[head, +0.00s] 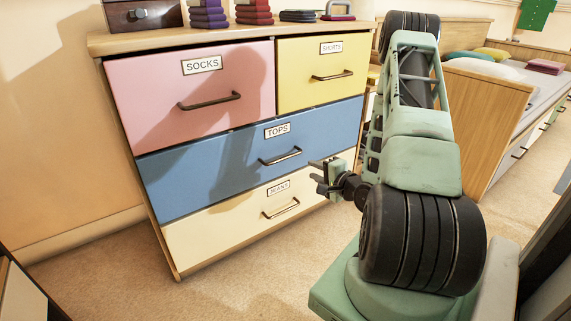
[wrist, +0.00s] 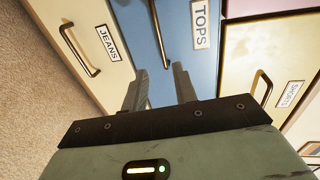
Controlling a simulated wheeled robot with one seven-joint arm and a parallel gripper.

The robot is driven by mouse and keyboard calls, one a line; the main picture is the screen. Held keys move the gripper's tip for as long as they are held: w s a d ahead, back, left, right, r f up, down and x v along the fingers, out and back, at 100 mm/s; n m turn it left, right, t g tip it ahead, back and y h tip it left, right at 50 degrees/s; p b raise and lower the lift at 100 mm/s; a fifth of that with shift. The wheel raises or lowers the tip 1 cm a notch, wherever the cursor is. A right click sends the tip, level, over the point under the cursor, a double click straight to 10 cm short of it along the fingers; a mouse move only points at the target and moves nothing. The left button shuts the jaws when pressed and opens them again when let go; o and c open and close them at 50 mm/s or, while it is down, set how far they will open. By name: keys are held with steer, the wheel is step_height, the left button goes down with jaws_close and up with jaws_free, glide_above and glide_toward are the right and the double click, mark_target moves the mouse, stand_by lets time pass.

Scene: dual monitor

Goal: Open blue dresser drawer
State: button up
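The wooden dresser (head: 92,46) has a blue drawer (head: 200,170) labelled TOPS, shut flush with the drawers around it. Its dark bar handle (head: 281,157) sits right of the drawer's middle. My gripper (head: 318,177) is just right of and slightly below this handle, in front of the dresser and apart from it. In the wrist view the blue drawer (wrist: 133,40) lies ahead, and its handle (wrist: 158,30) runs down toward the gap between my fingers (wrist: 160,88). The two fingers are spread with nothing seen between them.
Around the blue drawer are the pink SOCKS drawer (head: 190,90), the yellow SHORTS drawer (head: 322,75) and the cream JEANS drawer (head: 235,222), all shut. Folded clothes (head: 208,14) stand on top. A bed (head: 520,90) is at the right. Carpet (head: 240,285) in front is clear.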

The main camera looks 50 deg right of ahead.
mark_target(285, 157)
steer(key=shift+b+x, duration=2.85)
steer(key=shift+x, duration=5.1)
steer(key=shift+a, duration=0.1)
jaws_close()
